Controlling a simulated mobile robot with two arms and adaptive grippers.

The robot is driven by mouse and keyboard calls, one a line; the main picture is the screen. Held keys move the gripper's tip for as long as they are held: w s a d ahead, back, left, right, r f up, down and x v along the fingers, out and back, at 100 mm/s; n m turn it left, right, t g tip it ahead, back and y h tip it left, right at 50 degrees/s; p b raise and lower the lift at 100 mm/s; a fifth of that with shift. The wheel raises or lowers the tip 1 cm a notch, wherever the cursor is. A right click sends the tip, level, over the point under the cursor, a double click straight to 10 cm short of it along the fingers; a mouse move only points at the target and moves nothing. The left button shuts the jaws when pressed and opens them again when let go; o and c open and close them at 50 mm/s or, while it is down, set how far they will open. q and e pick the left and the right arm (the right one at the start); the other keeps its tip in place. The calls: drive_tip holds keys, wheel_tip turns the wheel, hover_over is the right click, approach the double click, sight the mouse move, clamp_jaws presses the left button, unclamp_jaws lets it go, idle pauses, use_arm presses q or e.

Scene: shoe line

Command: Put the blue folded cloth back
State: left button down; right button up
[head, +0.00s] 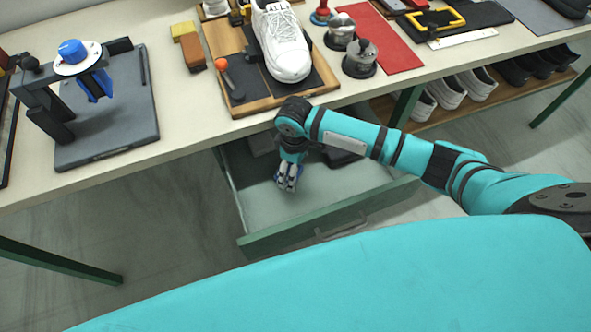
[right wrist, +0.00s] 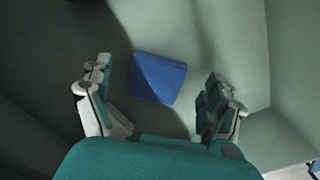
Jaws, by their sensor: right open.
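The blue folded cloth (right wrist: 158,78) lies flat on the floor of the open drawer in the right wrist view. It is a small, slightly turned square between and beyond my fingers. My right gripper (right wrist: 160,108) is open, with one finger on each side of the cloth, and does not grip it. In the head view my right gripper (head: 288,178) points down into the open drawer (head: 310,238) under the table. There the cloth cannot be made out. My left gripper is not in view.
The table (head: 185,150) above holds a wooden board (head: 240,95) with a white shoe (head: 282,45), a dark stand (head: 105,120) with a blue-topped part, metal pots (head: 360,58) and a red mat (head: 385,40). A lower shelf with shoes (head: 450,88) is to the right. Dark items lie at the drawer's back.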

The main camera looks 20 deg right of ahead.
wheel_tip(320, 180, up, 9)
drive_tip(key=shift+r+p, duration=0.15)
drive_tip(key=shift+p, duration=0.15)
idle(0.4)
